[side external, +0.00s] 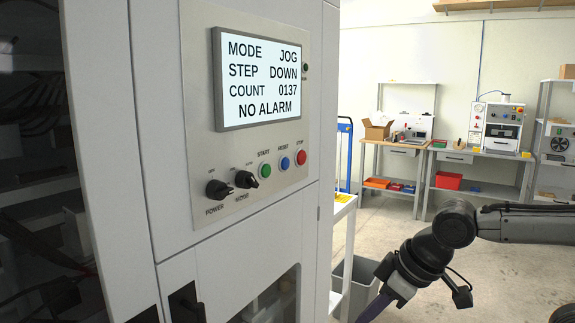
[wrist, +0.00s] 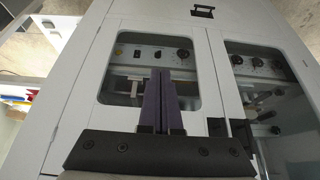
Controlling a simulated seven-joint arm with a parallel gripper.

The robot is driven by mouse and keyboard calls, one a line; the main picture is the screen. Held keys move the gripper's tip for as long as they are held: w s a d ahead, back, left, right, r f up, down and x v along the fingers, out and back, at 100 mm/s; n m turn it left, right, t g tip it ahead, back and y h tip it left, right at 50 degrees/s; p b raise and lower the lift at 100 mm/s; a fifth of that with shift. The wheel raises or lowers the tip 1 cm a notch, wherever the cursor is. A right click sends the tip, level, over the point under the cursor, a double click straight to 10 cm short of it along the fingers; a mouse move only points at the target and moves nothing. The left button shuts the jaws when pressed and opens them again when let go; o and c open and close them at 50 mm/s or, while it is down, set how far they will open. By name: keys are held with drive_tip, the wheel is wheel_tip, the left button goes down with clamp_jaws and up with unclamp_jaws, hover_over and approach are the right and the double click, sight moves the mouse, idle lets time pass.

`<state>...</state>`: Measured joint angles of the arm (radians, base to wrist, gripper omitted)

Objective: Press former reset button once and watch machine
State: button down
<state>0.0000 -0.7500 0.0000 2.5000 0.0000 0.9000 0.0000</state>
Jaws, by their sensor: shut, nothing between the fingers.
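The former's control panel (side external: 247,160) faces the side camera. Its screen (side external: 262,80) reads MODE JOG, STEP DOWN, COUNT 0137, NO ALARM. The blue reset button (side external: 284,163) sits between the green start button (side external: 265,170) and the red stop button (side external: 301,158). Two black knobs, power (side external: 217,189) and mode (side external: 246,180), are to the left. My gripper (side external: 372,308) hangs low, right of the machine and apart from the panel; its fingertips are cut off there. In the wrist view my gripper (wrist: 160,75) is shut and empty, before the machine's lower windows; the reset button is not visible there.
The machine's windowed front (wrist: 190,25) fills most of the wrist view. A grey bin (side external: 357,280) and a white cart (side external: 342,215) stand beside the machine. Benches with equipment (side external: 480,155) are at the back.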

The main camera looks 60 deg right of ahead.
sight(285, 164)
idle(0.8)
drive_tip(key=w+r+m+t+y, duration=0.15)
drive_tip(key=w+r+m, duration=0.35)
drive_tip(key=r, duration=0.9)
drive_tip(key=w+d+r+m+t+h, duration=0.1)
drive_tip(key=w+d+r+m+h, duration=0.1)
drive_tip(key=d+r, duration=0.6)
drive_tip(key=shift+w+d+r+m+t, duration=0.15)
drive_tip(key=shift+w+d+m+t, duration=0.2)
drive_tip(key=shift+w+d+m, duration=0.6)
drive_tip(key=shift+w+a+h, duration=0.25)
drive_tip(key=shift+a, duration=0.05)
drive_tip(key=w, duration=0.8)
drive_tip(key=shift+w, duration=0.35)
drive_tip(key=shift+w, duration=0.1)
